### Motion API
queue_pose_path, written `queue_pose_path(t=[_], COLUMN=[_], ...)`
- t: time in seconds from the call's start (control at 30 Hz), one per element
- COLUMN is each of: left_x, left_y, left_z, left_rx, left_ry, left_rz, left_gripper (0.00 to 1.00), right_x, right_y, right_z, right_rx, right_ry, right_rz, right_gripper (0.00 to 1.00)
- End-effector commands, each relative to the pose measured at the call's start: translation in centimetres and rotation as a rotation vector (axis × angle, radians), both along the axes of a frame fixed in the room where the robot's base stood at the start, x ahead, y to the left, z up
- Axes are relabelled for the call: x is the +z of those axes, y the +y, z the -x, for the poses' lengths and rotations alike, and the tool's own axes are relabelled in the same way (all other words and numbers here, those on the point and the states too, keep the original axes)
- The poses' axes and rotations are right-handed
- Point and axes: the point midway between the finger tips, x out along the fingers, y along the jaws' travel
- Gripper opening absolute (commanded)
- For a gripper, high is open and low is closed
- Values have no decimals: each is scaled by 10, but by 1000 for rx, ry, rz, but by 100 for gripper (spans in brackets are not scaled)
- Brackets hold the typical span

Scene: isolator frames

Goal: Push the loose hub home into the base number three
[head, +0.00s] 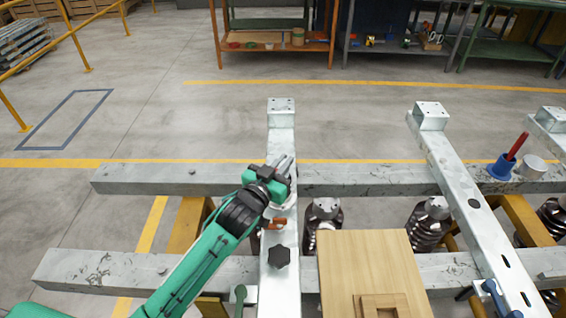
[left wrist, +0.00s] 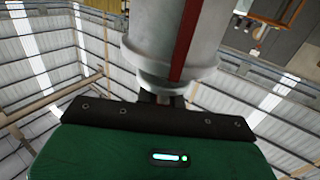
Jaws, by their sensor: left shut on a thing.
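Dark ribbed isolator bases with pale tops stand at the rails, one right of the gripper (head: 323,212) and one farther right (head: 430,215). I cannot tell which is base number three. My right gripper is not in view.
A wooden board (head: 370,262) lies at the front.

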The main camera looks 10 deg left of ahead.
Motion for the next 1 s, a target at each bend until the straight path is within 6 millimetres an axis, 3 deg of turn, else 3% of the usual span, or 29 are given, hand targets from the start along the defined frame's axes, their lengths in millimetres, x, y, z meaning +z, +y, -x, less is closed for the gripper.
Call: queue_pose_path(t=[1.0], left_x=[5], left_y=[0], left_z=[0], left_rx=[-1], left_ry=[-9], left_rz=[3], left_gripper=[0], right_x=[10], right_y=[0], right_z=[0], right_rx=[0], right_ry=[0], right_rz=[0], right_gripper=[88])
